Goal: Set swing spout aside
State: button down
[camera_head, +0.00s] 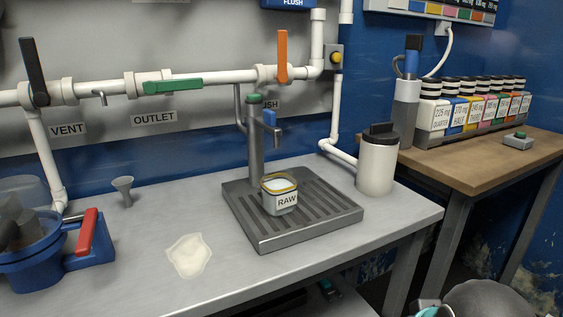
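A square cup labelled RAW (286,201), with a yellowish rim and pale contents, stands on the tray in front of the post, below the spout. I cannot tell whether the spout end is directly over the cup. My gripper is not in view.
Pipes with an orange handle (282,56) and a green handle (173,86) run behind. A lidded white jar (377,165) stands right of the tray. A small funnel (124,190), a white patch (189,256) and a blue device with a red handle (87,232) are left.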

aim_at(267, 121)
jog(key=z, duration=0.85)
jog(key=k, duration=0.55)
jog(key=u, duration=0.25)
